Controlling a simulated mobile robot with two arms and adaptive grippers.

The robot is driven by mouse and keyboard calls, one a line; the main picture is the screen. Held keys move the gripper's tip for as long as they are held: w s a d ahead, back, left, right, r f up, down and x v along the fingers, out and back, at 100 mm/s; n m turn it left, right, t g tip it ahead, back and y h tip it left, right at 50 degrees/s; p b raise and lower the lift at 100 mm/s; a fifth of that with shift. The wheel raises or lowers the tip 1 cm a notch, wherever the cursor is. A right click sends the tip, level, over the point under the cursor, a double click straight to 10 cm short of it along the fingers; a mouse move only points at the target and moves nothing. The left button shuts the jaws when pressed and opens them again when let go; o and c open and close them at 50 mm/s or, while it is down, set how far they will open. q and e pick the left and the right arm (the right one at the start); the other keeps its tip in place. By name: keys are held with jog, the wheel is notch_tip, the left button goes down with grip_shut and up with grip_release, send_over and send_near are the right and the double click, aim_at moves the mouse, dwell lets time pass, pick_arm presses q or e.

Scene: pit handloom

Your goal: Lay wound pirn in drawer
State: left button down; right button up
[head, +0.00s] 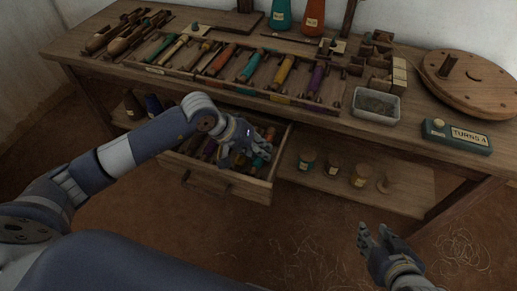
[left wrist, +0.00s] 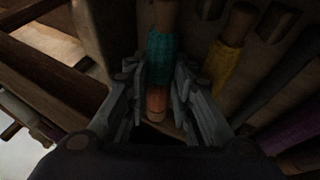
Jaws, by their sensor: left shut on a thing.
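My left gripper (head: 240,152) is over the right part of the open drawer (head: 228,188) under the bench. In the left wrist view its fingers (left wrist: 158,105) are shut on a teal wound pirn (left wrist: 160,55) with a bare wooden end. In the head view the fingers largely hide this pirn, and I cannot tell whether it touches the drawer floor. Other pirns, one yellow (left wrist: 232,38) and one purple (left wrist: 295,137), show in the left wrist view. My right gripper (head: 376,240) is open and empty, low in front of the bench.
On the bench a wooden rack (head: 170,72) holds several coloured pirns. A grey tub (head: 376,105), a turns counter (head: 456,136) and a round wooden wheel (head: 475,85) stand to the right. Small spools (head: 332,170) stand on the lower shelf, right of the drawer.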

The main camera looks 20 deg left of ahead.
pick_arm(q)
jog(key=c, duration=1.3)
grip_release()
jog(key=o, duration=0.3)
jog(key=shift+f, duration=0.15)
jog(key=shift+s, duration=0.1)
